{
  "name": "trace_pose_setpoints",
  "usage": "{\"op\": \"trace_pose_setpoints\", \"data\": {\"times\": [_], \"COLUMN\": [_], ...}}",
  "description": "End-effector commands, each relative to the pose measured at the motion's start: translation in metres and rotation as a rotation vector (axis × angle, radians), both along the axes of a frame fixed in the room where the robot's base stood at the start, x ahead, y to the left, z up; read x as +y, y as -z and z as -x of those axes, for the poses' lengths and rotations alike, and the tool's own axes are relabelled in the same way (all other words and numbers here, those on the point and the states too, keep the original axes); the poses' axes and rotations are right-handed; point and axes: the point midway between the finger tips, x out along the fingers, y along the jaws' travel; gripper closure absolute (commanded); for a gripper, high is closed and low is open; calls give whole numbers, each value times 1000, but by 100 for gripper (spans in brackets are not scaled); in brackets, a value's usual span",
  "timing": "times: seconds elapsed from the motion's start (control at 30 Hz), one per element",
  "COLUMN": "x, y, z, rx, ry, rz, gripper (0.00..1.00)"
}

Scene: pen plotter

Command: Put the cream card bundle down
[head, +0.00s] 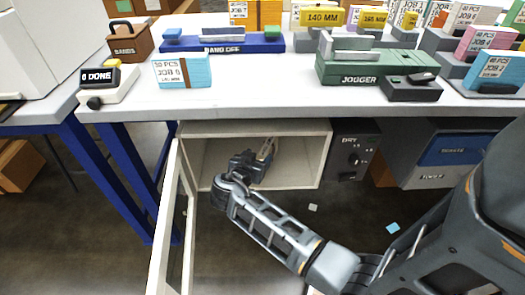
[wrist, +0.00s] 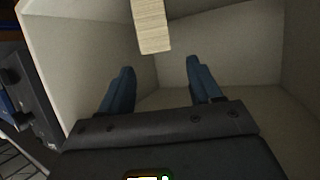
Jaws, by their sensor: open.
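The cream card bundle (wrist: 152,27) shows at the top of the wrist view, a pale stack with fine sheet edges, partly cut off by the frame. It is inside the open cabinet (head: 323,160) under the bench; in the head view my gripper largely hides it. My gripper (wrist: 160,66) is open, with its two blue-grey fingers spread and nothing between them. The bundle lies just beyond the fingertips, apart from both in the picture. In the head view my gripper (head: 262,158) is in the cabinet opening. I cannot tell exactly how the bundle rests.
The cabinet's white door (head: 166,215) stands open on the left. A dark control box (head: 354,150) is right of the opening. The bench above (head: 270,104) carries a blue bundle (head: 181,70), a green jogger (head: 372,66) and other bundles. Small scraps lie on the floor.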

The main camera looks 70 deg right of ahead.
Motion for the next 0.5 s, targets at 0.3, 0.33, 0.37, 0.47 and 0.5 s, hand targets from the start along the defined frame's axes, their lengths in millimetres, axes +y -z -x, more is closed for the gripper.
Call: {"op": "trace_pose_setpoints", "data": {"times": [0.3,0.33,0.37,0.47,0.5], "x": [38,40,41,43,44], "y": [-16,-16,-17,-17,-16], "z": [0,0,0,1,1], "rx": [0,0,-1,0,2], "ry": [0,0,1,0,-5], "rz": [-1,-1,-1,-1,-4], "gripper": [36,36,36,36,36]}}
